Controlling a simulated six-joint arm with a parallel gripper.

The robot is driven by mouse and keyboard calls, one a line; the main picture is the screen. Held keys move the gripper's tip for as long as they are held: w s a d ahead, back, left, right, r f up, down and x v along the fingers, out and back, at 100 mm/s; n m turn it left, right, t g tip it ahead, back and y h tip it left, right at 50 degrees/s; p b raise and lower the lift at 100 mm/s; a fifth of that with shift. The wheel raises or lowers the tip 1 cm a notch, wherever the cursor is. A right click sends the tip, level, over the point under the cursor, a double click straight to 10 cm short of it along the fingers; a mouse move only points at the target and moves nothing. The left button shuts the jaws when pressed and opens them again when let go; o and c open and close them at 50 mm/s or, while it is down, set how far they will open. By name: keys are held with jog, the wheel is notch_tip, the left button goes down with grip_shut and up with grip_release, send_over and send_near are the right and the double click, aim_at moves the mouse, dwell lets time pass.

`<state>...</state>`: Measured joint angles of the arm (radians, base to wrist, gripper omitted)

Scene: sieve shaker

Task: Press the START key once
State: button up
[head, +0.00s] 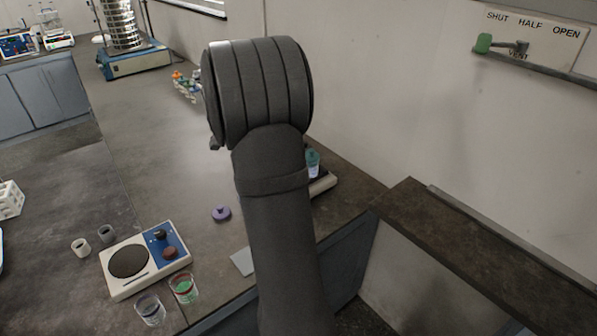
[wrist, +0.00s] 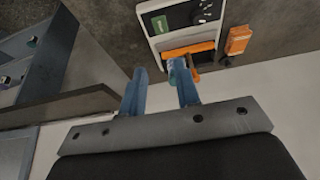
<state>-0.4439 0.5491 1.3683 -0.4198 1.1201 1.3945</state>
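The sieve shaker, a stack of metal sieves (head: 122,25) on a blue base (head: 135,62), stands at the back left of the bench in the head view. No key marked START can be read in either view. In the wrist view, my gripper (wrist: 159,72) has two blue fingers spread apart, with nothing visibly held. Beyond its fingertips is a white device (wrist: 158,42) with a small green panel (wrist: 159,25), a dark knob area and an orange bar (wrist: 200,48). The right finger overlaps the device's lower edge; contact cannot be told. My arm hides the gripper in the head view.
A hotplate (head: 128,262) with knobs stands front left, near two beakers (head: 184,288) and small cups. A purple lid (head: 221,213) lies mid-bench. A teal-capped bottle (head: 313,160) is beside my arm. A vent lever (head: 483,43) is on the right wall.

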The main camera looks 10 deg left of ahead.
grip_shut()
dwell(1.2)
